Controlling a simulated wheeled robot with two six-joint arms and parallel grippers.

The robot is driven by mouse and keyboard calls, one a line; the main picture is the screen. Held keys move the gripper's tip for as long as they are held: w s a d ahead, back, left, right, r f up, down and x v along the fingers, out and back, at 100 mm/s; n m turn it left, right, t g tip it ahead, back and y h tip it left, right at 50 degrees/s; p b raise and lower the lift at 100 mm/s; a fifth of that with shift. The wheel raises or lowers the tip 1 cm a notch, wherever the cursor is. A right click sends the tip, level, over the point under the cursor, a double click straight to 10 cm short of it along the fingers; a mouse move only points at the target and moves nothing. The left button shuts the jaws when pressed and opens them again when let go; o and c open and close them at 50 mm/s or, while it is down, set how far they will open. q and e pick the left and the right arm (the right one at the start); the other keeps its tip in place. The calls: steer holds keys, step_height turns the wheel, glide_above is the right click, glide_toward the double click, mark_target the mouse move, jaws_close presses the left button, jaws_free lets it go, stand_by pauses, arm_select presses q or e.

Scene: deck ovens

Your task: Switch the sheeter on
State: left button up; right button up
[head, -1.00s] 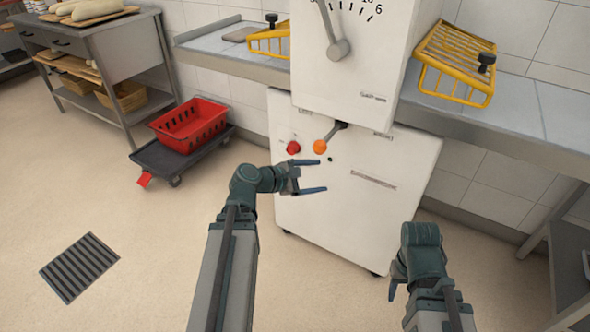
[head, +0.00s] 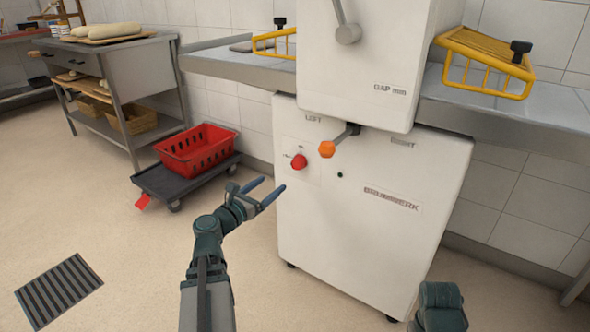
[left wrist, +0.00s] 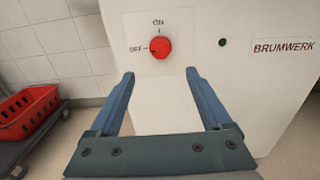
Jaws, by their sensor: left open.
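The white sheeter (head: 365,215) stands in the middle of the head view. Its red rotary switch (head: 299,162) is on the left of the front panel. In the left wrist view the red switch (left wrist: 160,47) has ON marked above it and OFF to its left, and its pointer mark is at OFF. A dark green indicator (left wrist: 222,42) sits to its right. My left gripper (head: 271,190) is open and empty, in front of and below the switch, not touching it. In the left wrist view its fingers (left wrist: 160,85) frame the panel below the switch. My right gripper's jaws are out of the picture.
An orange-knobbed lever (head: 327,149) juts out just right of the switch. Yellow wire guards (head: 487,62) stand over the side tables. A red crate (head: 197,150) sits on a dark dolly (head: 160,183) to the left. The floor before the sheeter is clear.

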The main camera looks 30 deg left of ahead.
mark_target(295, 165)
arm_select(q)
steer(key=w, duration=0.8)
steer(key=w+d, duration=0.1)
steer(key=w, duration=0.4)
jaws_close()
